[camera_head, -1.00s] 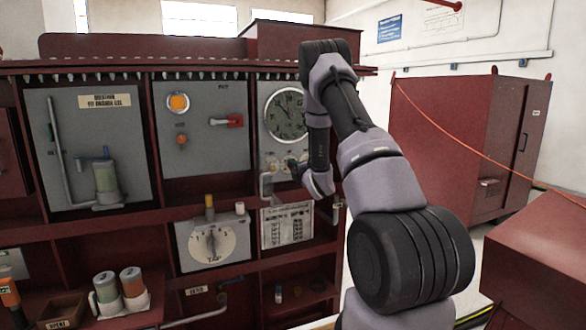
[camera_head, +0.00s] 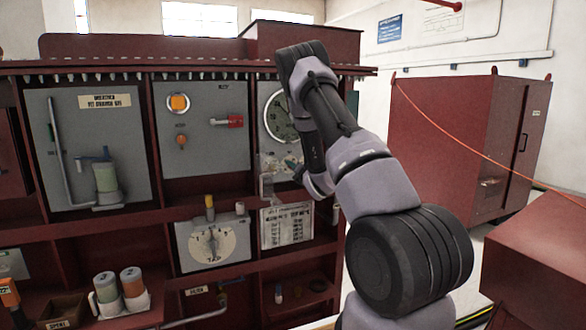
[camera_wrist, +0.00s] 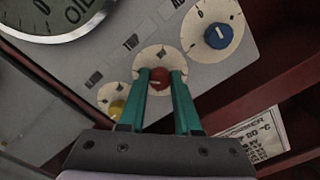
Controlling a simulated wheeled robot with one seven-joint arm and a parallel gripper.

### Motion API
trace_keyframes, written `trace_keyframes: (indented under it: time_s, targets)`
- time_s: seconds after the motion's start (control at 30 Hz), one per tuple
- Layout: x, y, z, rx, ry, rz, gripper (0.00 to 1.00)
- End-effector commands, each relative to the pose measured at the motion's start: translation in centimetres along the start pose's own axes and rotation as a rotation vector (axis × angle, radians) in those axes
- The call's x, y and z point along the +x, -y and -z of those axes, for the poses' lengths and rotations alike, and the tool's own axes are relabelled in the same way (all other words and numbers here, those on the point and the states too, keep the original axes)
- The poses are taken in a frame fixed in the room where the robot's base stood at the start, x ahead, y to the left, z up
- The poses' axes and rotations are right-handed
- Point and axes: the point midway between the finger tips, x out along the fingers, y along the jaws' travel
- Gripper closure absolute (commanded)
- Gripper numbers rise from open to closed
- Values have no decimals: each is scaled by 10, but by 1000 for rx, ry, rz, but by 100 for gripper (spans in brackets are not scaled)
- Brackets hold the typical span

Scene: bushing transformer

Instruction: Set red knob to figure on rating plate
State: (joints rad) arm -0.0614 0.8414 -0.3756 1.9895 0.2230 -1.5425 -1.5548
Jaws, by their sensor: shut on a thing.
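The red knob (camera_wrist: 159,79) sits in the middle of a pale round dial (camera_wrist: 160,60) on a grey panel in the wrist view. My gripper (camera_wrist: 160,80) has its two green fingers on either side of the red knob and is shut on it. A rating plate (camera_head: 287,225) with rows of small print is below the oil dial in the head view, its figures too small to read there. A corner of a white plate (camera_wrist: 255,135) with partly readable print shows in the wrist view. In the head view my arm hides the knob.
A blue knob (camera_wrist: 218,36) and a yellow knob (camera_wrist: 118,108) flank the red one on their own dials. The large oil gauge (camera_wrist: 50,15) is close by at upper left. A TAP dial (camera_head: 212,243) is left of the rating plate.

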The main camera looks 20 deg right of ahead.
Motion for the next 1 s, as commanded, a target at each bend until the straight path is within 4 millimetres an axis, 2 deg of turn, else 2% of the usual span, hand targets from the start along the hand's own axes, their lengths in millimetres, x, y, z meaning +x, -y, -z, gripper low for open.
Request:
trace_keyframes:
  time_s: [0.37, 0.4, 0.43, 0.47, 0.8, 0.87, 1.0]
  targets:
    - [-1, 1, 2, -1, -3, 2, 100]
    - [-1, 1, 2, -1, -3, 3, 53]
    - [-1, 1, 2, -1, -3, 3, 41]
    - [-1, 1, 2, -1, -3, 2, 38]
    - [-3, 1, 0, -1, -1, 2, 38]
    - [-8, 1, 0, 0, 0, 3, 38]
    - [-30, 1, 0, 0, -1, 4, 38]
